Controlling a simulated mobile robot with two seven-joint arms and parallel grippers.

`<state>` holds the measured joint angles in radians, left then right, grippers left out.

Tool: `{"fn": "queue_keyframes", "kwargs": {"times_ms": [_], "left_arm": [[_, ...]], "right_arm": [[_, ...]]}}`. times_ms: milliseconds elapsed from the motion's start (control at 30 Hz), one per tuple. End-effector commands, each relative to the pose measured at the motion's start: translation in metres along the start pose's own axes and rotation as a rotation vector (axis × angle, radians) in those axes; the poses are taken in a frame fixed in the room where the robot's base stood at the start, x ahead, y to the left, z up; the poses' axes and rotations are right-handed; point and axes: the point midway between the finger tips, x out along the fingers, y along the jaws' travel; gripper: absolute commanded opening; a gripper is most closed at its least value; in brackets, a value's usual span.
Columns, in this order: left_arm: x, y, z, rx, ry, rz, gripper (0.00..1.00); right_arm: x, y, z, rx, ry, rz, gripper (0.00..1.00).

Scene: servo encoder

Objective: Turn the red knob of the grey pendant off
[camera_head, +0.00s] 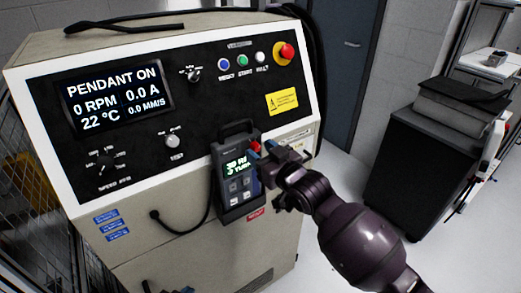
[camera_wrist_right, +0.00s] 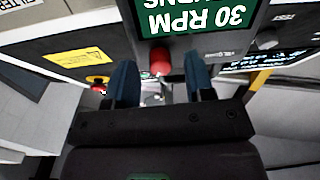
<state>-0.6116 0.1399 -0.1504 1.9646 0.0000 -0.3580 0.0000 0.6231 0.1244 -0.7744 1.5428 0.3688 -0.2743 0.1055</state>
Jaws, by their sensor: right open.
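The grey pendant (camera_head: 235,178) hangs on the front of the cabinet, with a lit screen reading 30 RPM. Its red knob (camera_head: 254,147) is at the top right of the pendant, partly hidden by my right gripper (camera_head: 262,155). In the right wrist view the red knob (camera_wrist_right: 160,62) shows between the two blue fingers of my right gripper (camera_wrist_right: 161,80), which are open with a gap on each side. I cannot tell whether a finger touches it. A small part of my left gripper (camera_head: 168,289) shows at the bottom edge; its jaws are unclear.
The cabinet panel has a display (camera_head: 118,97) reading PENDANT ON, a red emergency button (camera_head: 285,51), several small buttons and a yellow label (camera_head: 282,101). A black cable (camera_head: 180,225) runs to the pendant. A dark cabinet (camera_head: 430,160) stands at right; the floor between is clear.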

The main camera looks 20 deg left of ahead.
Motion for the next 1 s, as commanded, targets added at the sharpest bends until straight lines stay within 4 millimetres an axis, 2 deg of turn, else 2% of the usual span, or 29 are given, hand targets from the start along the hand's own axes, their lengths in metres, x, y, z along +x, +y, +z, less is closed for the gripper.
{"fn": "queue_keyframes", "kwargs": {"times_ms": [400, 467, 733, 1000], "left_arm": [[-0.0004, -0.0005, 0.0007, 0.000, -0.002, -0.001, 0.00], [-0.0005, -0.0005, 0.0006, 0.001, -0.002, -0.001, 0.00], [-0.0010, -0.0007, -0.0014, 0.001, 0.002, -0.001, 0.00], [-0.0013, -0.0007, -0.0022, 0.001, 0.003, -0.001, 0.00]], "right_arm": [[0.0067, -0.0002, -0.0001, 0.000, 0.000, 0.000, 0.49], [0.0066, -0.0002, -0.0002, 0.000, 0.000, 0.000, 0.41], [0.0065, -0.0001, -0.0001, 0.000, 0.000, 0.000, 0.00], [0.0063, 0.0001, -0.0001, -0.027, -0.002, 0.000, 0.00]]}}
